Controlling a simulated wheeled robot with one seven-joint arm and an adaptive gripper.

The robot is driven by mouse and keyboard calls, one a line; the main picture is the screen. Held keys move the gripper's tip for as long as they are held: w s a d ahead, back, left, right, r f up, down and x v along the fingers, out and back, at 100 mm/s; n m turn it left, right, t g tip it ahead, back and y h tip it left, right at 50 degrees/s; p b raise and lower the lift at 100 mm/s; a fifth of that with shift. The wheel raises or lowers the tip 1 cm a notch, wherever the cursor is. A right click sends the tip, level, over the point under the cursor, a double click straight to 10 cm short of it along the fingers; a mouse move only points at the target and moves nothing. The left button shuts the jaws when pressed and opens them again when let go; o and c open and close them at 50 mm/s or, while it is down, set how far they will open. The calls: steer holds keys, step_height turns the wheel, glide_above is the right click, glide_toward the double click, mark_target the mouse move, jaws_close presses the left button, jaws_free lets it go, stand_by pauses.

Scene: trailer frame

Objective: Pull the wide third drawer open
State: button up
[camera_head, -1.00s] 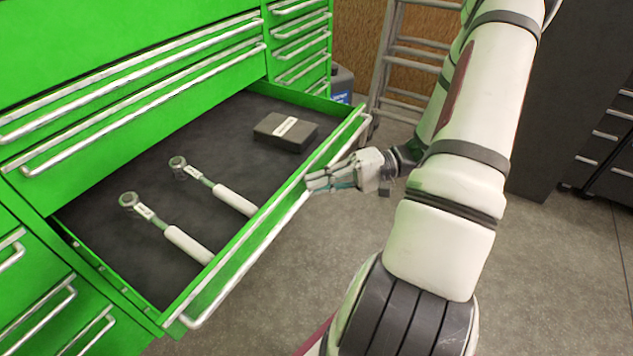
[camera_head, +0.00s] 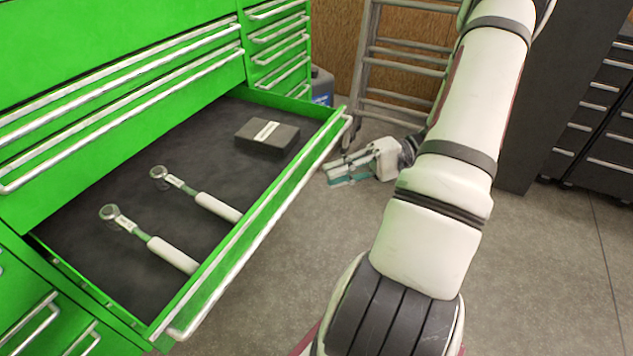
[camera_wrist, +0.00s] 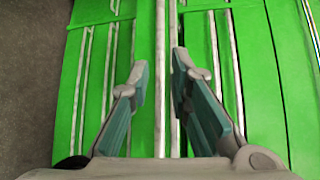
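The wide green drawer (camera_head: 262,222) stands pulled far out of the cabinet in the head view. Its long silver handle bar (camera_head: 240,262) runs along the front edge. My gripper (camera_head: 332,174) is to the right of the drawer front, near its far end, with a gap of floor showing between them. In the wrist view the two teal-padded fingers (camera_wrist: 158,85) are spread apart, with a silver bar (camera_wrist: 160,60) running between them and no finger touching it. Inside the drawer lie two white-handled wrenches (camera_head: 150,238) and a dark box (camera_head: 267,137).
Closed drawers with silver handles (camera_head: 120,90) are above and below. A grey ladder (camera_head: 405,60) and a blue-labelled container (camera_head: 321,88) stand behind. Dark cabinets (camera_head: 590,120) are at the right. The concrete floor (camera_head: 540,270) right of my arm is clear.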

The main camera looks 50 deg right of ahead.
steer(key=shift+v, duration=1.95)
steer(key=w+a+r+n+g+h, duration=0.1)
steer(key=a+r+n+g+h, duration=0.1)
steer(key=a+r+g, duration=0.5)
steer(key=a+r+n+g+h, duration=0.25)
steer(key=a+r, duration=0.25)
steer(key=a, duration=0.4)
steer(key=s+a+r+n+t+h, duration=0.2)
steer(key=s+a+r+n+h, duration=0.15)
steer(key=s+a+h, duration=0.85)
step_height(320, 180, up, 23)
steer(key=t+y+p, duration=0.2)
steer(key=t+p, duration=0.1)
steer(key=p, duration=1.8)
steer(key=shift+s+d, duration=0.45)
steer(key=shift+s, duration=0.05)
